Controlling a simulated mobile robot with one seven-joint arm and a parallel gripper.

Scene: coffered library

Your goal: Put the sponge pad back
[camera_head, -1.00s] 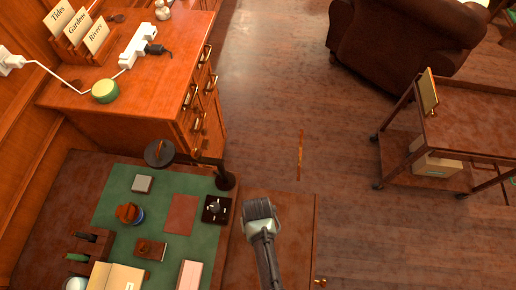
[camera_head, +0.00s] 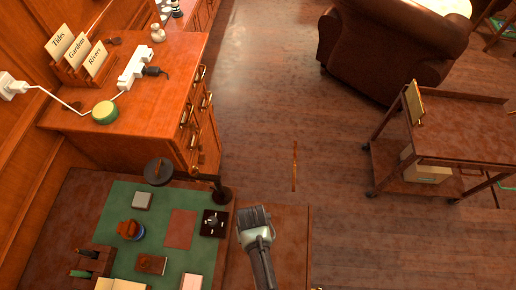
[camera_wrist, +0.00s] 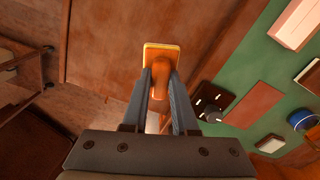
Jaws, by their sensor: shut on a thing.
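My gripper (camera_head: 254,217) is over the brown surface just right of the green desk mat. In the wrist view the two fingers of my gripper (camera_wrist: 161,80) are shut on the orange handle of an orange piece with a flat, yellow-edged rectangular face, which I take for the sponge pad (camera_wrist: 160,52). It is held out past the fingertips, with part of it hidden between them. In the head view it cannot be made out behind the gripper.
The green mat (camera_head: 120,208) bears a red pad (camera_head: 181,228), a grey block (camera_head: 142,200), a blue round item (camera_head: 137,233) and a dark square stand (camera_head: 214,223). A black lamp (camera_head: 159,171) stands behind. A cart (camera_head: 455,145) is right; floor lies between.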

